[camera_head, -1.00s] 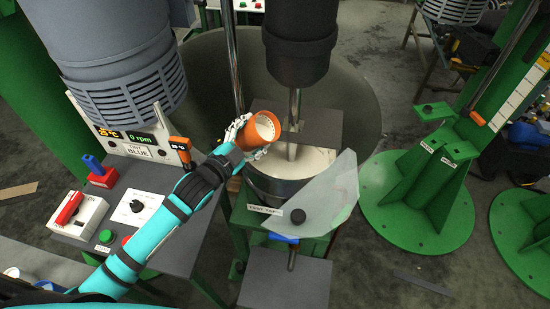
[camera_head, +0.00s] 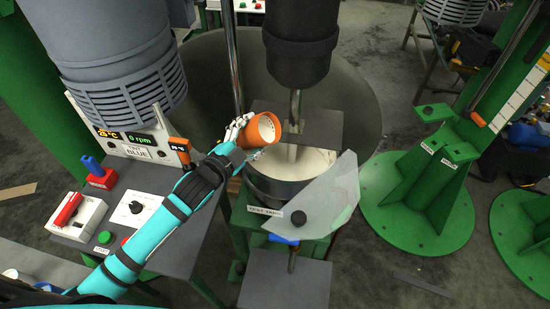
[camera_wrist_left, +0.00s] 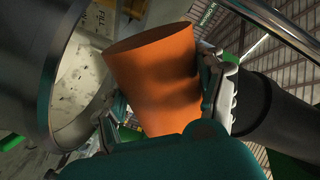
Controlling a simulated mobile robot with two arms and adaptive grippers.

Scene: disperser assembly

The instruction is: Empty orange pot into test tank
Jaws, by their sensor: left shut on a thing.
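The orange pot (camera_head: 259,132) is in my left gripper (camera_head: 250,138), whose fingers are shut around its sides. The pot is tilted over the rear left part of the test tank, with its mouth facing right. Its inside shows orange, with some pale specks. The test tank (camera_head: 265,187) is a round steel vessel with white contents, and a shaft enters it from above. In the left wrist view, the orange pot (camera_wrist_left: 158,85) is held between the fingers, beside a round steel-rimmed vessel at left. My right gripper is not in view.
A clear cover plate (camera_head: 322,200) with a black knob stands at the tank's front right. The black motor housing (camera_head: 300,50) hangs above the tank. The control table (camera_head: 150,235) with switches is at left. A large grey tub (camera_head: 355,110) stands behind.

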